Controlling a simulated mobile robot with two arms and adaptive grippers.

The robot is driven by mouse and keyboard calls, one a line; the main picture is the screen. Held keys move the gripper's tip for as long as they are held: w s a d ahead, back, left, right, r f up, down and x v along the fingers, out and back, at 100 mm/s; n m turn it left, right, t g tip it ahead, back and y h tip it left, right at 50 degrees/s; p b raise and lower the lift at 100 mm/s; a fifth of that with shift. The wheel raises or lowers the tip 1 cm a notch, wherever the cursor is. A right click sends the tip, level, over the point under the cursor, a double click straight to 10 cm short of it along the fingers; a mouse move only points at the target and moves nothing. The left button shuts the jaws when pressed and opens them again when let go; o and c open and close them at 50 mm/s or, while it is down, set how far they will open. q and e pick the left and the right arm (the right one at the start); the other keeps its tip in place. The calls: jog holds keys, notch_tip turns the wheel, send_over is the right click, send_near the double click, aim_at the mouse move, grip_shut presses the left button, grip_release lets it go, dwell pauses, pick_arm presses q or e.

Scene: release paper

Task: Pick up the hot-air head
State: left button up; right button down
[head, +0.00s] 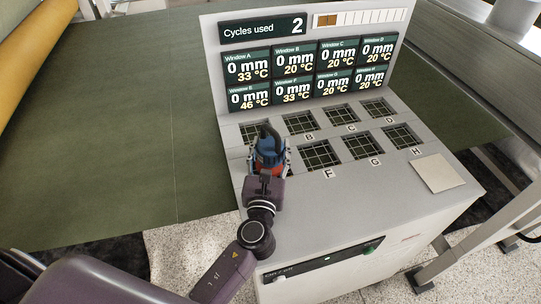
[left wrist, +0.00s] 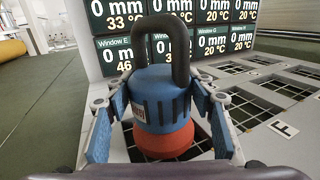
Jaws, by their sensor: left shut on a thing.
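The hot-air head (head: 270,148) has a blue body, a red-orange lower part and a dark looped handle. It stands upright over the near-left window of the console, hiding most of that window. My left gripper (head: 268,166) is shut on it. In the left wrist view the hot-air head (left wrist: 162,92) sits between the blue-padded fingers of the left gripper (left wrist: 163,125). Whether its red base touches the window grid cannot be told. My right gripper is not in view.
The pale console (head: 330,215) holds two rows of grid windows, with F (head: 320,155) just right of the head. An upright display panel (head: 310,60) stands behind, reading 46 °C for window E. A beige square pad (head: 438,173) lies at right. Dark green sheet (head: 130,130) spreads left.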

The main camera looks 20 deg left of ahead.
pick_arm(q)
grip_shut()
jog(key=shift+w+r, duration=0.1)
jog(key=shift+r, duration=0.15)
jog(key=shift+r, duration=0.1)
